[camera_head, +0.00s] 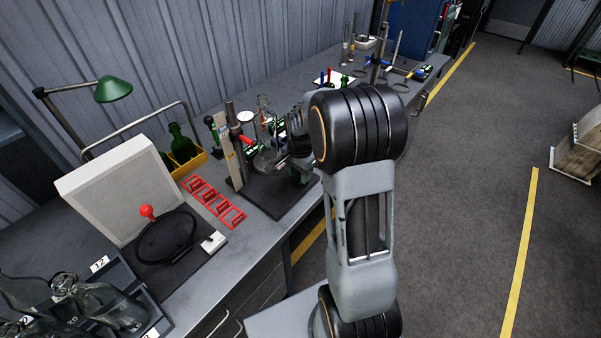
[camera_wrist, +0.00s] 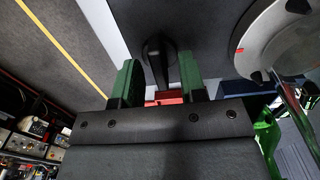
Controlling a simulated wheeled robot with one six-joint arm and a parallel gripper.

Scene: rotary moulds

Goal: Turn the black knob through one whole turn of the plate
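In the wrist view my gripper (camera_wrist: 158,62) is open, with a green finger on each side. The black knob (camera_wrist: 157,46) shows between the fingertips, with a dark narrow part running back towards the palm. I see no finger clearly touching it; the depth between them is hard to tell. The round grey plate (camera_wrist: 275,38) is at the upper right, with a red mark on its left rim. In the head view my gripper (camera_head: 302,160) is low over a black base board (camera_head: 268,203), and my arm hides the knob there.
Left of the board are red frames (camera_head: 214,203) and a black wheel (camera_head: 166,237) with a red ball. Glassware (camera_head: 264,135) and a wooden upright (camera_head: 229,150) stand close behind my gripper. Green bottles (camera_head: 181,145) sit farther back.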

